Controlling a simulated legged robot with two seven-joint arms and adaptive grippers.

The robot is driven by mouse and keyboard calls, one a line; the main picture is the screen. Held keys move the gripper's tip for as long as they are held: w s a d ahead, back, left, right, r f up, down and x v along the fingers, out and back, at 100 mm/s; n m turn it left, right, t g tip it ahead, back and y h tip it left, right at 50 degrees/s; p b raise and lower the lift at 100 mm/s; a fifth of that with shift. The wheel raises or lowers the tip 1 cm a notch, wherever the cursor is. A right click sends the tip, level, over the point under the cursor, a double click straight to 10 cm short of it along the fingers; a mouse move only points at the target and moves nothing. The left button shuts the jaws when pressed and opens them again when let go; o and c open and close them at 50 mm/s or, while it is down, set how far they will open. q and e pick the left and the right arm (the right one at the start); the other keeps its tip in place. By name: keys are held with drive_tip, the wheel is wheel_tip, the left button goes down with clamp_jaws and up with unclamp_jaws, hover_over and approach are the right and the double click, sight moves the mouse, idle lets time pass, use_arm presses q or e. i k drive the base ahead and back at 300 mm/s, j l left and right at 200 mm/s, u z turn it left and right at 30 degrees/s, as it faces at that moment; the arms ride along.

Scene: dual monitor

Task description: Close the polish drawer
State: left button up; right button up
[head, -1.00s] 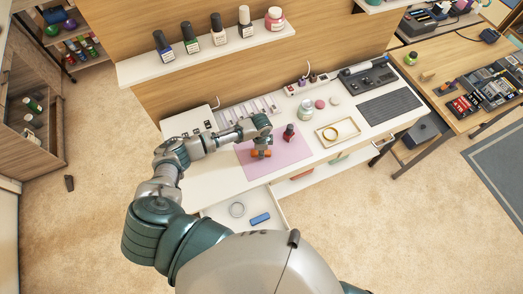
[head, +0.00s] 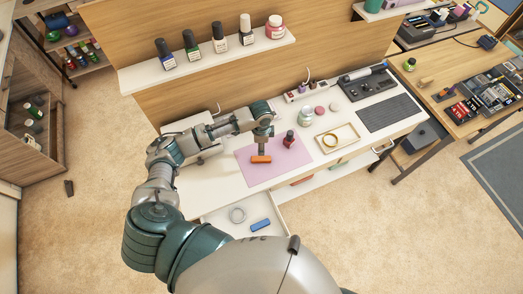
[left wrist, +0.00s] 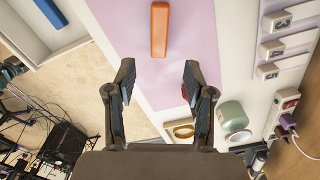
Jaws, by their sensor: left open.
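An open white drawer (head: 208,218) juts from the desk's front at the left. It holds a grey ring (head: 237,214) and a blue block (head: 260,225); part of it also shows in the left wrist view (left wrist: 62,38). I cannot tell which is the polish drawer. My left gripper (head: 262,146) is open and empty above the pink mat (head: 282,168). An orange block (head: 261,159) lies on the mat, just beyond the open fingers (left wrist: 157,75) in the left wrist view.
A dark red polish bottle (head: 289,139) stands on the mat. Several polish bottles line the wall shelf (head: 205,65). The floor before the desk is clear.

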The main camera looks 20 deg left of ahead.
sight(260, 207)
drive_tip(key=k+j, duration=0.35)
drive_tip(key=j, duration=0.15)
drive_tip(key=k+j, duration=0.75)
drive_tip(key=j, duration=0.25)
